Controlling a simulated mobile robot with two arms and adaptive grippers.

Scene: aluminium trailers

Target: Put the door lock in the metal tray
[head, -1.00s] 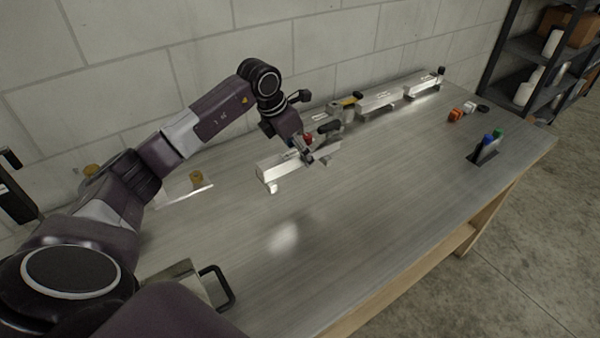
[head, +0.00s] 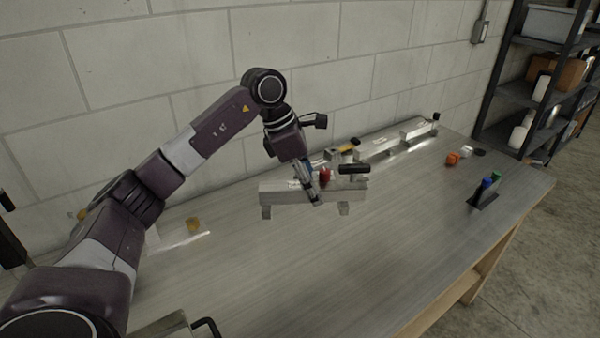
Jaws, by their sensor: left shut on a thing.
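The door lock appears to be the long silver bar (head: 277,193) with short feet below its ends. My left gripper (head: 316,202) is shut on it near its middle and holds it level, seemingly a little above the table. A red knob (head: 325,175) and a black handle (head: 354,169) show at its top right; I cannot tell whether they are joined to it. A metal tray-like piece (head: 165,327) with a black handle (head: 206,326) is cut off at the bottom edge, so its inside is hidden. My right gripper is not in view.
Silver bars (head: 378,148) stand along the wall at the back of the metal table (head: 400,230). A small orange piece (head: 452,158) and a holder with blue and green tops (head: 486,189) are at right. The table's front middle is clear.

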